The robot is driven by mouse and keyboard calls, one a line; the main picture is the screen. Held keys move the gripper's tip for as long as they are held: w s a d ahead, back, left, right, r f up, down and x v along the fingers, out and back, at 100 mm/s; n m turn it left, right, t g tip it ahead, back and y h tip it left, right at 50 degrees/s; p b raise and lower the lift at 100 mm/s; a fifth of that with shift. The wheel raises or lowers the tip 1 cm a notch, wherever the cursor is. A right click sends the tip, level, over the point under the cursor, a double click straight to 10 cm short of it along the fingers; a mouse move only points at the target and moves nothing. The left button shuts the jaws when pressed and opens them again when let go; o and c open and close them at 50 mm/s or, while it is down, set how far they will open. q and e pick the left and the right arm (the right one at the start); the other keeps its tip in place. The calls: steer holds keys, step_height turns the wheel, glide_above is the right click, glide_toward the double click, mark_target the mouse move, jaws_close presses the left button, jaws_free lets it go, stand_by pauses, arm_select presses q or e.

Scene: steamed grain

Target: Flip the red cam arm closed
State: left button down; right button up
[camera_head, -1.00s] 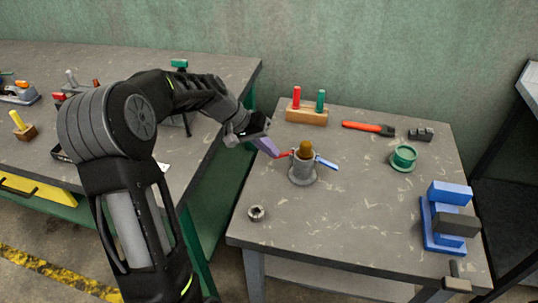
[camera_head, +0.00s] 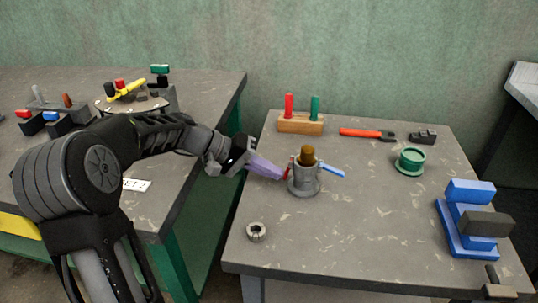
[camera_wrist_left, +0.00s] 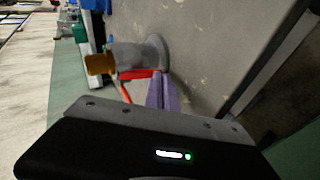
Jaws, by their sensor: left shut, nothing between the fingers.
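The grey coupling (camera_head: 304,182) stands upright on the right-hand table with a brown plug (camera_head: 308,156) in its top. Its red cam arm (camera_head: 289,168) is on the left side, close along the body; a blue arm (camera_head: 332,170) sticks out to the right. My left gripper (camera_head: 281,175) has its purple fingers shut and empty, with the tips right beside the red arm; I cannot tell if they touch. In the left wrist view the fingers (camera_wrist_left: 162,92) point at the coupling (camera_wrist_left: 138,56), by the red arm (camera_wrist_left: 138,74).
A wooden block (camera_head: 300,124) with red and green pegs, a red-handled tool (camera_head: 366,133), a green ring (camera_head: 410,160) and a blue fixture (camera_head: 466,225) stand around the coupling. A metal ring (camera_head: 256,232) lies at front left. The table's front middle is clear.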

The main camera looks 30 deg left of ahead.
arm_select(q)
steer(key=shift+r, duration=0.1)
steer(key=shift+r+p, duration=0.4)
steer(key=shift+r, duration=0.25)
steer(key=shift+a, duration=0.15)
